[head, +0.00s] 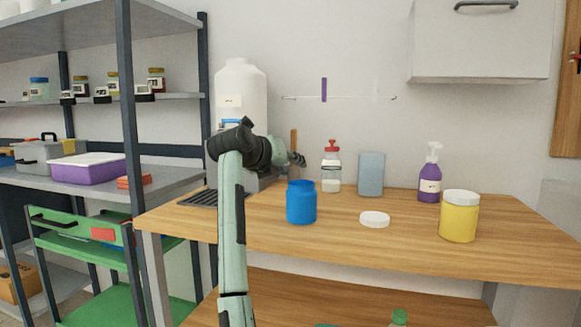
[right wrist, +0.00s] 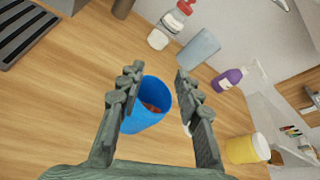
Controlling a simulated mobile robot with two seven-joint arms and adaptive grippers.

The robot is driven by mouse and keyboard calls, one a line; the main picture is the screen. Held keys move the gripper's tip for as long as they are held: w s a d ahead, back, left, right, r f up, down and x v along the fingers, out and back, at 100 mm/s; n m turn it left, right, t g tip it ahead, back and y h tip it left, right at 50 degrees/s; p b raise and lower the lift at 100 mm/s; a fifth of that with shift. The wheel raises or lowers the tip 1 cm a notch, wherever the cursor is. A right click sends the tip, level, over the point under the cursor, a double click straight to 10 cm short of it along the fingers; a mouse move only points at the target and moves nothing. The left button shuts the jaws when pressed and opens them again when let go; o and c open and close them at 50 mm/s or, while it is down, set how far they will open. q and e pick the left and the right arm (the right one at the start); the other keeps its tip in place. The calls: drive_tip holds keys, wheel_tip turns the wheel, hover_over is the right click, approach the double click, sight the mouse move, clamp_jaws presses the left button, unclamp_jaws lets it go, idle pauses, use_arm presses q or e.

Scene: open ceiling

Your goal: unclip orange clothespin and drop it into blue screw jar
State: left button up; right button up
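The blue screw jar (head: 301,204) stands without a lid on the wooden worktop. In the right wrist view the jar (right wrist: 144,118) is seen from above, between my fingers. An orange-brown object (right wrist: 152,108) lies inside it, partly hidden by the wall; it looks like the orange clothespin, but its shape is unclear. My left gripper is out of view.
A white lid (head: 375,220) lies right of the jar. A purple clothespin (head: 324,90) hangs on the wall line. A yellow jar (head: 459,217), purple pump bottle (head: 430,178), red-topped bottle (head: 331,168) and blue-grey block (head: 371,174) stand on the worktop (head: 400,250).

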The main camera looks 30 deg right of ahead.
drive_tip(key=v, duration=1.1)
drive_tip(key=shift+a, duration=0.2)
